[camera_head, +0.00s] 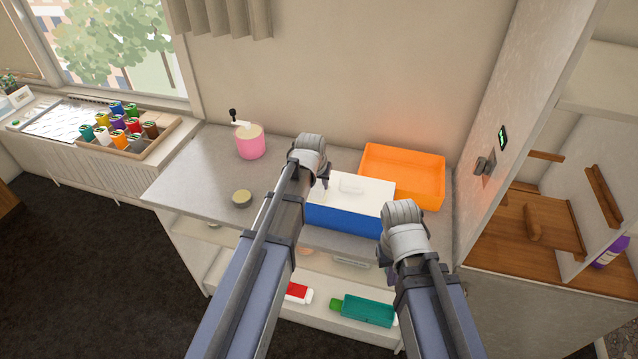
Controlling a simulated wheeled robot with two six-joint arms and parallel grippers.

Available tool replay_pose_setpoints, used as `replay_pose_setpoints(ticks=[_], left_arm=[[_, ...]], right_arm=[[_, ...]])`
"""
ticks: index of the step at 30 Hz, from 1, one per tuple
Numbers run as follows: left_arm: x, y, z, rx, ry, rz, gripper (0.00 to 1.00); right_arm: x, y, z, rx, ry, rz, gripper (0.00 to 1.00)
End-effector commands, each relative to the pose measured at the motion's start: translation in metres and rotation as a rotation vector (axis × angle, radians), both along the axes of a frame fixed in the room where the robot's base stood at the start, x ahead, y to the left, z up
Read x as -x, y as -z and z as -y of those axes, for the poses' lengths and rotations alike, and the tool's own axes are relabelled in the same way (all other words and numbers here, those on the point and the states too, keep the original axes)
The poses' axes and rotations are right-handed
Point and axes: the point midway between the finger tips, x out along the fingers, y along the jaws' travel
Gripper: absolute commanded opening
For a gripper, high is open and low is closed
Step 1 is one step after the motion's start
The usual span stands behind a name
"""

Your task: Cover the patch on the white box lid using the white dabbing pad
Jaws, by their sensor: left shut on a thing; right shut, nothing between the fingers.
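The white box lid (375,200) tops a blue box (345,219) on the grey counter. A pale rectangular shape (352,185) shows on the lid; I cannot tell whether it is the patch. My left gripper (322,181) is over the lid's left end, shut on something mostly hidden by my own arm. A small white bit (318,196) shows under its fingers, perhaps the dabbing pad; whether it touches the lid is unclear. My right gripper (384,262) is shut and empty, in front of the counter's front edge, right of the box's front.
An orange tray (425,190) stands behind and right of the box. A tall cabinet (500,130) bounds the right.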

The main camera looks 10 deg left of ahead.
Motion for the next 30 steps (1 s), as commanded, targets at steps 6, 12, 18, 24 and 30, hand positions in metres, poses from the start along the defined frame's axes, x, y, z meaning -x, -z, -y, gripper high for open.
replay_pose_setpoints(ticks=[6,12,18,24,30], left_arm=[[0.001,0.001,0.000,0.000,0.000,-0.004,0.00],[0.001,0.001,0.002,0.001,0.001,-0.005,0.00],[0.002,-0.001,0.011,0.001,0.002,-0.004,0.00],[0.001,-0.001,0.012,0.001,0.000,-0.003,0.00],[0.001,-0.001,0.005,0.000,0.000,-0.003,0.00]], right_arm=[[0.000,0.001,0.000,0.000,0.000,0.000,0.00],[0.000,0.000,0.000,0.000,0.000,0.000,0.00],[0.000,-0.001,0.000,0.000,0.000,0.000,0.00],[0.000,-0.001,0.000,0.000,0.000,0.000,0.00],[0.000,-0.001,0.000,0.000,0.000,0.000,0.00]])
